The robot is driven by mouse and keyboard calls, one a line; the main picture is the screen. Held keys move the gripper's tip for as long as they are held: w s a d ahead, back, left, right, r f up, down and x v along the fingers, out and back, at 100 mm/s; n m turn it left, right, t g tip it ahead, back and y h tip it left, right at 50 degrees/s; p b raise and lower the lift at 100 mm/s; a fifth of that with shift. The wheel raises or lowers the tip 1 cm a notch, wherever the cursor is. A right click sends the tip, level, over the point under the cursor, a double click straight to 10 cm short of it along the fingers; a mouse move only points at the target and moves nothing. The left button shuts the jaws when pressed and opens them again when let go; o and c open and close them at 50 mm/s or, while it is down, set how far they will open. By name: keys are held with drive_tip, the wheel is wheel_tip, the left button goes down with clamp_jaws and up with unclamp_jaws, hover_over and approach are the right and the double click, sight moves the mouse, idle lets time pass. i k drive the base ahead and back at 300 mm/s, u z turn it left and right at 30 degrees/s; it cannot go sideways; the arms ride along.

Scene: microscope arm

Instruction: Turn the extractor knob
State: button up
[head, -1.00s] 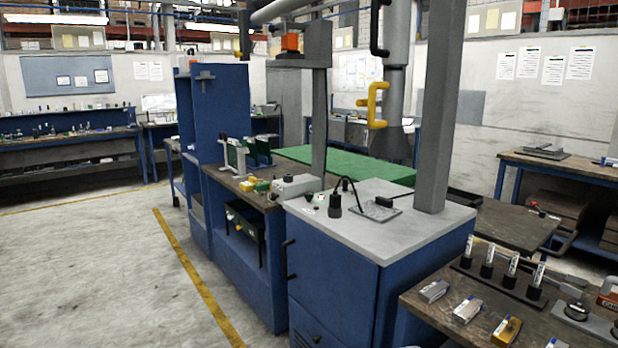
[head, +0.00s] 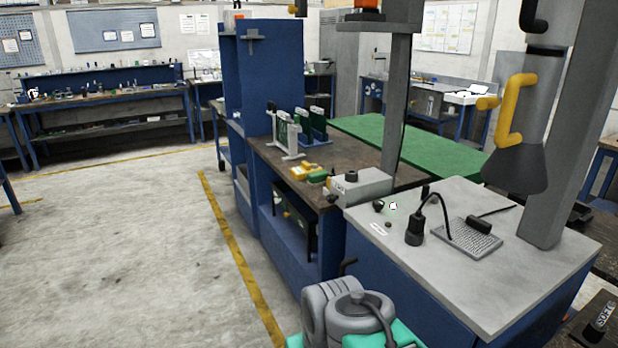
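The extractor hood (head: 518,170), a grey cone on a hanging duct, carries a yellow handle (head: 517,105) and hangs over the right part of the grey-topped cabinet (head: 470,280). On the near left of that top are a small black knob-like part (head: 378,205), a round white-and-green spot beside it, and a small dark button-like part (head: 388,225) above a white label. I cannot tell which of these is the extractor knob. My arm's grey and teal links show at the bottom edge, in front of the cabinet. My gripper is not in view.
A black tool (head: 414,232) with a cable stands beside a grey mesh plate (head: 468,238) on the cabinet top. A grey post (head: 580,130) rises at its right. A grey box (head: 360,187) sits on the bench behind. The floor (head: 120,250) at left is clear.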

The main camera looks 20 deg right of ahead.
sight(377, 203)
drive_tip(key=u, duration=0.1)
drive_tip(key=i, duration=1.95)
drive_tip(key=z, duration=0.1)
